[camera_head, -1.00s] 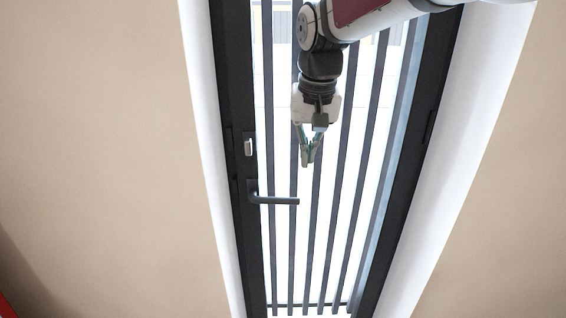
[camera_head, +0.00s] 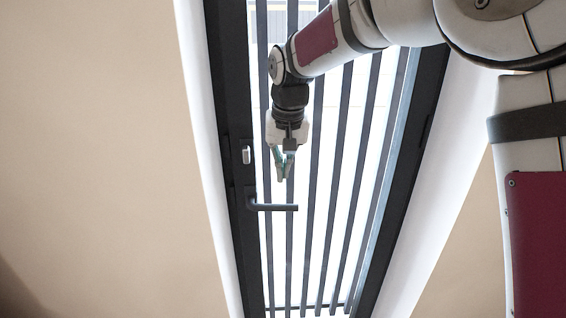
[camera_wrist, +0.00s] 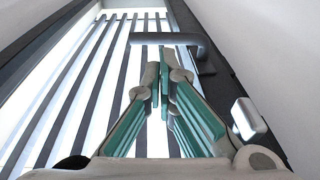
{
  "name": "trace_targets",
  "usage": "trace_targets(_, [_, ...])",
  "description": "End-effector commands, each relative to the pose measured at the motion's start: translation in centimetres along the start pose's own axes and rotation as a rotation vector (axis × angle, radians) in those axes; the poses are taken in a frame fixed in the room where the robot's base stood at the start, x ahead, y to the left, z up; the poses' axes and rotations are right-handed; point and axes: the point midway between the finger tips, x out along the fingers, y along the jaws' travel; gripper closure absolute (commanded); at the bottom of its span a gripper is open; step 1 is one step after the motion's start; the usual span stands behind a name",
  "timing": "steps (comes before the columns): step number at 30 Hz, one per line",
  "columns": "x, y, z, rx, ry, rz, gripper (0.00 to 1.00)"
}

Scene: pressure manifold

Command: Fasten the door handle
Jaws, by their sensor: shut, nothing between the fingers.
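The dark door handle (camera_head: 275,207) is a lever on the left stile of the slatted door, pointing right and about level. In the wrist view the handle (camera_wrist: 168,39) crosses ahead of my fingertips. A small silvery lock piece (camera_head: 246,155) sits on the stile above the handle. It also shows in the wrist view (camera_wrist: 248,118), to the right of my fingers. My gripper (camera_head: 282,178) points down, shut and empty, above the lever in the picture. Its fingertips (camera_wrist: 158,72) come together near the lever; I cannot tell whether they touch it.
The door has a dark frame (camera_head: 399,190) and several dark vertical slats over bright glass. White reveals and beige walls (camera_head: 90,160) flank it. My arm covers the upper right. The area below the handle is clear.

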Motion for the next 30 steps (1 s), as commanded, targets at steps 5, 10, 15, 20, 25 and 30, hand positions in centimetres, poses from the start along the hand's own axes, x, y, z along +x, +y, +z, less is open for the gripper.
trace_targets(5, [3.6,0.0,0.2,-0.001,-0.005,0.002,1.0])
trace_targets(10, [6.7,0.0,0.2,0.0,-0.004,0.001,1.0])
trace_targets(15, [8.8,0.0,0.1,0.0,-0.002,0.001,1.0])
trace_targets(20, [9.7,0.0,0.0,0.0,0.0,0.001,1.0])
trace_targets(25, [9.9,0.0,0.0,0.0,0.001,0.0,1.0])
trace_targets(30, [9.8,0.0,0.0,0.0,0.0,0.0,1.0])
